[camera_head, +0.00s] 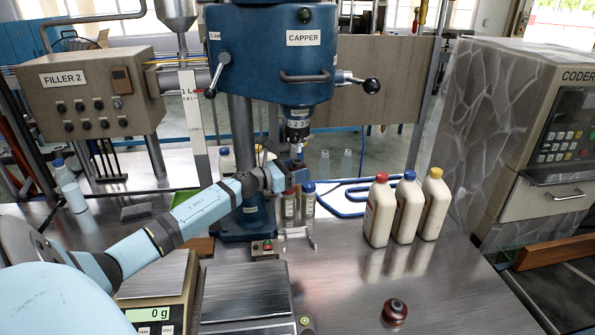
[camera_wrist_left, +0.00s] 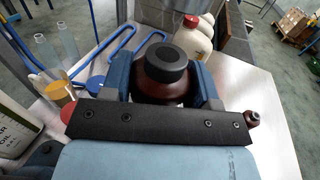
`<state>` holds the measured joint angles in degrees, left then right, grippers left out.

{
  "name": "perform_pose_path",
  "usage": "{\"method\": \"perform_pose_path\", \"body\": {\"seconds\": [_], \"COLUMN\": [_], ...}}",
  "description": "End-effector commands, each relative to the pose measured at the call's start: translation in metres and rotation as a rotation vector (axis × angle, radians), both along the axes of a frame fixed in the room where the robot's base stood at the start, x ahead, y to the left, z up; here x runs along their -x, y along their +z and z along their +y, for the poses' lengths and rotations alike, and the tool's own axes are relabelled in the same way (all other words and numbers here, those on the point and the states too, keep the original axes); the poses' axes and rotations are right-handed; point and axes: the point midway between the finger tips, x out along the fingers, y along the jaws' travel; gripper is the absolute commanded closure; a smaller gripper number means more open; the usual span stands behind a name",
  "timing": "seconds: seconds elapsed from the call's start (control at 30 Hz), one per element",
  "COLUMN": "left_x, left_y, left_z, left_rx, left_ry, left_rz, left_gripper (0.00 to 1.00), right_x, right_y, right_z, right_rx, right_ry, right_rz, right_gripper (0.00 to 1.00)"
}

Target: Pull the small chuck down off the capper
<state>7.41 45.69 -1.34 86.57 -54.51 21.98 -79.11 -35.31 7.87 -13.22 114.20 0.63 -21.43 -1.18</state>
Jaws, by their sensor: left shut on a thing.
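The capper (camera_head: 275,70) is a blue machine with a narrow spindle (camera_head: 297,132) pointing down from its head. My left gripper (camera_head: 288,175) is just below the spindle. In the left wrist view, its two blue fingers (camera_wrist_left: 168,85) are shut on the small chuck (camera_wrist_left: 165,68), a dark red-brown round piece with a black top. The black top looks bare in that view, with no spindle seen on it. In the head view the held chuck is mostly hidden by the gripper. My right gripper is not in view.
Another dark red chuck (camera_head: 395,312) lies on the table at the front. Three cream bottles (camera_head: 407,210) stand to the right. Small bottles (camera_head: 308,203) stand close below my gripper. Scales (camera_head: 245,290) are in front. The table at front right is mostly clear.

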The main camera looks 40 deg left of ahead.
Motion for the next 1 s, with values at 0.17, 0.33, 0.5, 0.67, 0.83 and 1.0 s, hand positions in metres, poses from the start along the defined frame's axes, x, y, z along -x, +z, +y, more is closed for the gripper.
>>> {"method": "perform_pose_path", "body": {"seconds": [0.17, 0.33, 0.5, 0.67, 0.83, 1.0], "left_x": [0.004, 0.017, 0.030, 0.042, 0.055, 0.067], "left_y": [0.000, -0.001, -0.001, -0.001, -0.001, -0.001], "left_z": [0.002, 0.006, 0.011, 0.015, 0.020, 0.025], "left_rx": [0.000, -0.001, -0.001, 0.000, 0.000, 0.000], "left_ry": [0.000, 0.000, 0.000, 0.000, 0.000, 0.000], "left_rz": [0.000, 0.001, 0.001, 0.001, 0.000, 0.001], "left_gripper": [0.83, 0.83, 0.83, 0.83, 0.83, 0.83], "right_x": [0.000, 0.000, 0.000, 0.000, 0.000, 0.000], "right_y": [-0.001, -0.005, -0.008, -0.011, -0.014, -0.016], "right_z": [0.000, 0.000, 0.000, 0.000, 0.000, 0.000], "right_rx": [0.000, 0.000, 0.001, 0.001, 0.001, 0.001], "right_ry": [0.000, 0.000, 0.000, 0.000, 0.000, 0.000], "right_rz": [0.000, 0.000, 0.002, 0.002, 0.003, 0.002], "right_gripper": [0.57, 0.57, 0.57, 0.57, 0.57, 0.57]}}
